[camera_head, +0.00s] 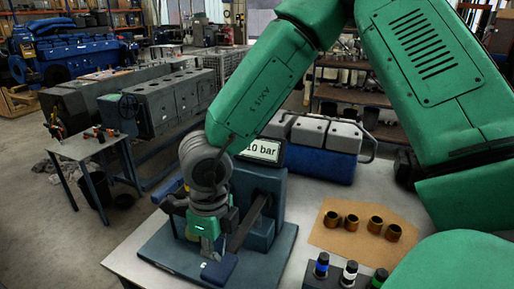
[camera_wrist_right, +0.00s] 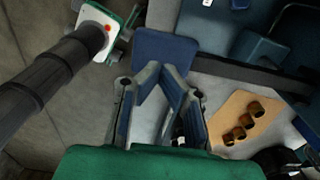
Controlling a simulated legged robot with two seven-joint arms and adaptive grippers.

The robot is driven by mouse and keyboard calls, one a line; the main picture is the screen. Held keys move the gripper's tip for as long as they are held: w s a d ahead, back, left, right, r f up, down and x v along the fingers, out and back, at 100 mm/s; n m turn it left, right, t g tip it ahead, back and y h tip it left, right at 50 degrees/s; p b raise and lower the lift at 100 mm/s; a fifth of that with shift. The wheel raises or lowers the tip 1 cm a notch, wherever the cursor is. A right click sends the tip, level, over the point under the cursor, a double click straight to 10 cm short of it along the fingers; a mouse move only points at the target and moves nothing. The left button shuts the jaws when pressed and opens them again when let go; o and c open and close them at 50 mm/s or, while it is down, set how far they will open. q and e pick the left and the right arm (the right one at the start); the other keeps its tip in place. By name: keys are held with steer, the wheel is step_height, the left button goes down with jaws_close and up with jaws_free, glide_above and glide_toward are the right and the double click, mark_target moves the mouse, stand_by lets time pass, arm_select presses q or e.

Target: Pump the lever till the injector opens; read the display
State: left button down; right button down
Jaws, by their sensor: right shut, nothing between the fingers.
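The blue injector tester (camera_head: 262,200) stands on a flat base plate (camera_head: 180,250) on the bench. Its display (camera_head: 263,150) reads "10 bar", with the left edge hidden behind my right arm. The dark lever (camera_head: 250,217) slants down from the tester to a flat blue handle (camera_head: 220,269), which also shows in the right wrist view (camera_wrist_right: 163,50). My right gripper (camera_head: 211,250) is at the handle, pointing down. In the right wrist view its fingers (camera_wrist_right: 156,72) are shut with nothing between them, tips close to the handle; contact is unclear. The injector cannot be made out. My left gripper is out of view.
A brown mat (camera_head: 340,243) with several brass-coloured rings lies right of the tester. Bottles with blue, white and green caps (camera_head: 348,272) stand at the front. A small tool table (camera_head: 85,147) stands left.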

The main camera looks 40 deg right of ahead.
steer(key=shift+r, duration=2)
steer(key=shift+f, duration=0.1)
